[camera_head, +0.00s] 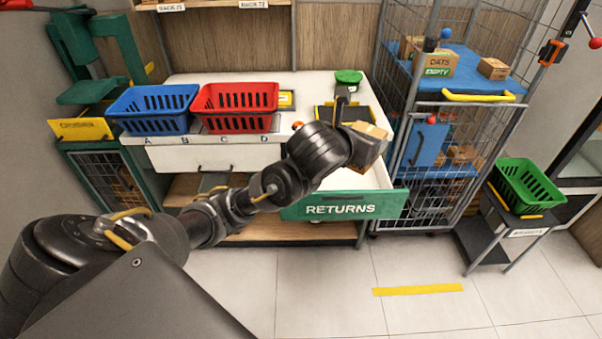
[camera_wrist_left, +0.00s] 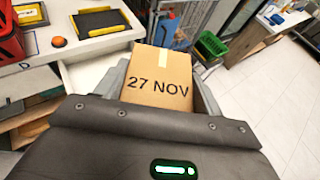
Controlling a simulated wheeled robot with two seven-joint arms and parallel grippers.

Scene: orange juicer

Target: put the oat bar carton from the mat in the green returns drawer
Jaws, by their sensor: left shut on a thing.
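The oat bar carton (camera_head: 372,130) is a small brown box in the head view. It fills the middle of the wrist view (camera_wrist_left: 158,82), where its face reads "27 NOV". My left gripper (camera_head: 362,150) is shut on it, with a grey finger on each side. The carton is held in the air above the open returns drawer. The drawer's green front (camera_head: 341,207) reads "RETURNS", and its white interior shows partly behind my arm. The black and yellow mat (camera_wrist_left: 102,22) on the counter is bare in the wrist view. My right gripper is not in view.
A blue basket (camera_head: 152,108) and a red basket (camera_head: 235,107) stand on the white counter (camera_head: 190,83). A wire cage trolley (camera_head: 410,165) with boxes stands close to the drawer's right. A green basket (camera_head: 527,186) sits on a stand further right. The floor in front is clear.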

